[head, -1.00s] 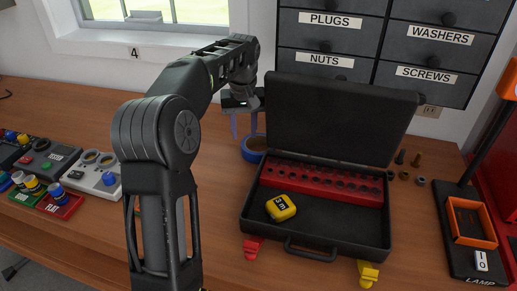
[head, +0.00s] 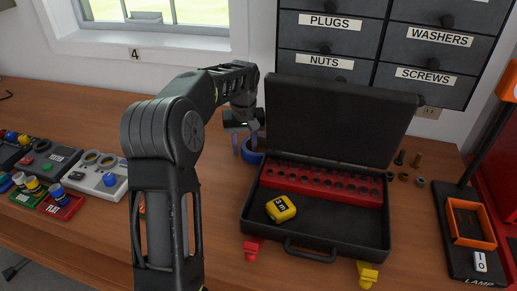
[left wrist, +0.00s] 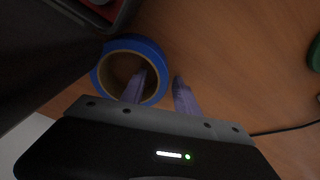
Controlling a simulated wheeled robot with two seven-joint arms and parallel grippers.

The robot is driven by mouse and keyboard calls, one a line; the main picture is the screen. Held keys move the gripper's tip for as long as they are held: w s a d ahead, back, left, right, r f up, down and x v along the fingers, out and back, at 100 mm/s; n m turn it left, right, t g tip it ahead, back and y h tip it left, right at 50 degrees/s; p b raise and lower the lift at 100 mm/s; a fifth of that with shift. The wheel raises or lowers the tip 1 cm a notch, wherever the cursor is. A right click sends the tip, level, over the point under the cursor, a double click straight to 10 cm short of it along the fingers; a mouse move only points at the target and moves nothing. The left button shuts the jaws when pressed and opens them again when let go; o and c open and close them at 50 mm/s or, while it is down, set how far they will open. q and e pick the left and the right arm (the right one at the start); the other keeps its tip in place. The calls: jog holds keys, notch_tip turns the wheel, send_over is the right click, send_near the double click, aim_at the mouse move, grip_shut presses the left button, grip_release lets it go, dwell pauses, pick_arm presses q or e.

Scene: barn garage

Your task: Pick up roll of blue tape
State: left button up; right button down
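The roll of blue tape (head: 250,157) lies flat on the wooden bench, just left of the open black case, partly hidden by my gripper. In the left wrist view the blue ring (left wrist: 136,43) shows with its hollow middle. My left gripper (head: 247,148) points down at the tape with its fingers apart. In the left wrist view my left gripper (left wrist: 160,76) has one finger over or in the ring's hole and the other outside, with the ring's wall between them. I cannot tell whether either finger touches the tape. My right gripper is not in view.
The open black case (head: 335,233) stands close beside the tape, with a red socket rack (head: 310,184) and a yellow tape measure (head: 280,208) inside. Labelled drawers (head: 375,45) rise behind. Button boxes (head: 95,177) sit at left. An orange-framed lamp base (head: 470,222) is at right.

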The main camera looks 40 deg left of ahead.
pick_arm(q)
jog(key=shift+c, duration=0.5)
grip_shut()
